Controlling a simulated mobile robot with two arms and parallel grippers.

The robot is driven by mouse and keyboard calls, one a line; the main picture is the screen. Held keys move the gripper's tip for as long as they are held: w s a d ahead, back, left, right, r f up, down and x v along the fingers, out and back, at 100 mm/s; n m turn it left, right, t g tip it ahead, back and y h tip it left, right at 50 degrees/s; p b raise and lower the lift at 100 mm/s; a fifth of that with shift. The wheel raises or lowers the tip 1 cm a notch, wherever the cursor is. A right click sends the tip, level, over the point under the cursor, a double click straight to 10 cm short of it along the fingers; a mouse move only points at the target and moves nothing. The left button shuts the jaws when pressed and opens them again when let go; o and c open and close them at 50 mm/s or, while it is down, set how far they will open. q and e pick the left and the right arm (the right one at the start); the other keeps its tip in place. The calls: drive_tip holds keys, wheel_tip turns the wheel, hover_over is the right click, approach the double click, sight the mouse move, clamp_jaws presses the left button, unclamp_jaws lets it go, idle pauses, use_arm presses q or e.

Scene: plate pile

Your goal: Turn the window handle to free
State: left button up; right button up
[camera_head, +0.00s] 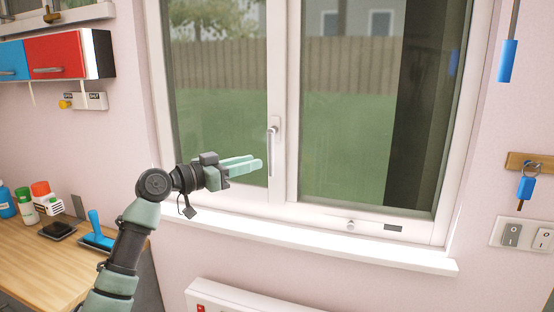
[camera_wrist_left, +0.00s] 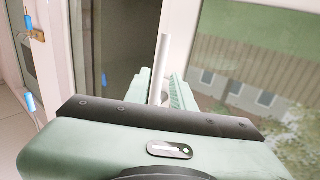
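The window handle (camera_head: 272,150) is a pale bar on the middle frame post of the window, hanging straight down from its mount. My left gripper (camera_head: 258,163) has its pale green fingertips just left of the handle's lower part in the head view. In the left wrist view the handle (camera_wrist_left: 161,68) shows as a light bar lined up with the gap between the fingers (camera_wrist_left: 162,88). The fingers are apart, and I see no clear grip on the bar. Whether the bar is inside the gap or just beyond it is hard to tell. My right gripper is not in view.
A white sill (camera_head: 320,245) runs below the window, with a radiator (camera_head: 245,298) under it. A wooden counter (camera_head: 50,255) with bottles and a blue-handled tool (camera_head: 95,230) stands at the left. Blue items and switches (camera_head: 525,236) are on the right wall.

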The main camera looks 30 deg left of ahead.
sight(271, 158)
use_arm(q)
drive_tip(key=p+x, duration=0.3)
drive_tip(key=x, duration=0.4)
drive_tip(key=shift+w+d+f, duration=0.1)
drive_tip(key=shift+w+f, duration=0.05)
drive_tip(key=shift+w, duration=0.05)
clamp_jaws()
idle(1.2)
